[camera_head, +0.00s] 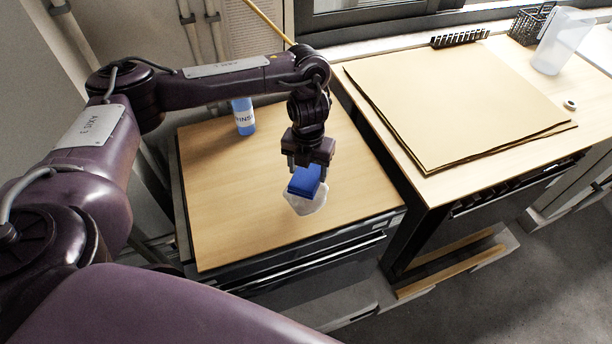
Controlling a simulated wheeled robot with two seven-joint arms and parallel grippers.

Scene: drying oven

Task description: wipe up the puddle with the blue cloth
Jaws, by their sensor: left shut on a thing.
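The blue cloth (305,182) is a folded block in my left gripper (308,167), which points down and is shut on it. The pale, whitish puddle (306,205) lies on the wooden top (225,215) of the left cabinet, near its front right part. The cloth is directly over the puddle's back part and hides some of it. I cannot tell whether the cloth touches the surface. My right gripper is not in view.
A blue-labelled bottle (244,116) stands at the back of the same top. To the right, a higher counter holds large brown sheets (455,95), a black rack (460,38), a mesh basket (530,24) and a translucent jug (562,42). The top left of the puddle is clear.

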